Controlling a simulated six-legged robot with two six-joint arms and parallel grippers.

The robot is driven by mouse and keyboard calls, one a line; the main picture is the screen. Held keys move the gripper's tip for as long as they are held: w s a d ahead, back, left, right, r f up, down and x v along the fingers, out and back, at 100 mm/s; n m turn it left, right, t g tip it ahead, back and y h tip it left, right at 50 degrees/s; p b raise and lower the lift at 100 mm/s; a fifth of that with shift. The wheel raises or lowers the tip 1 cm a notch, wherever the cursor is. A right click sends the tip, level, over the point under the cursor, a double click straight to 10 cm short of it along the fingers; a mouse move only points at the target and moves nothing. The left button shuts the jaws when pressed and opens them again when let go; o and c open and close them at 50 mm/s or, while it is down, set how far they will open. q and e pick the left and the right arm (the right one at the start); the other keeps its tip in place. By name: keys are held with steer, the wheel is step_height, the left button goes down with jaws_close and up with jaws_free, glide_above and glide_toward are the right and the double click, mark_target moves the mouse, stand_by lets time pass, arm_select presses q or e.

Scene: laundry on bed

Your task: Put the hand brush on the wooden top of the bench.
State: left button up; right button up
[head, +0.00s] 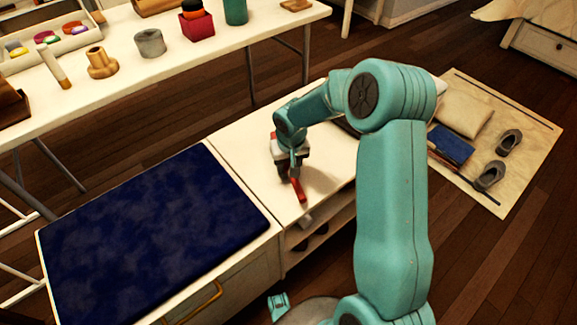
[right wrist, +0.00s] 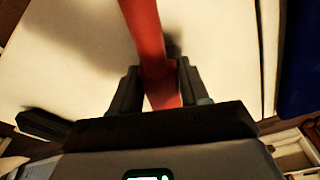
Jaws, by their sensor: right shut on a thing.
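The hand brush shows as a red bar (head: 299,191) in the head view. My right gripper (head: 291,174) is shut on it above the pale bare top of the bench (head: 235,146). In the right wrist view the red handle of the brush (right wrist: 146,38) runs up and away from between the two dark fingers (right wrist: 160,88). The pale bench top fills the background there, with a shadow on it. I cannot tell whether the brush touches the top. Its bristles are not clearly seen. My left gripper is not clearly in view.
A dark blue cushion (head: 150,235) covers the left part of the bench. Open cubbies lie under the bare part. A long white table (head: 200,60) with cups and boxes stands behind. A mat (head: 520,150) with shoes and a pillow (head: 463,112) lies at right.

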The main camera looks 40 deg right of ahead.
steer(key=shift+r, duration=0.15)
steer(key=shift+f, duration=0.2)
steer(key=o, duration=1.1)
steer(key=shift+r, duration=0.35)
step_height(320, 180, up, 12)
steer(key=s+p, duration=0.1)
steer(key=p, duration=0.2)
steer(key=shift+s+a+f+p, duration=0.25)
steer(key=shift+s+a+p, duration=0.1)
steer(key=shift+a, duration=0.1)
steer(key=shift+s, duration=0.1)
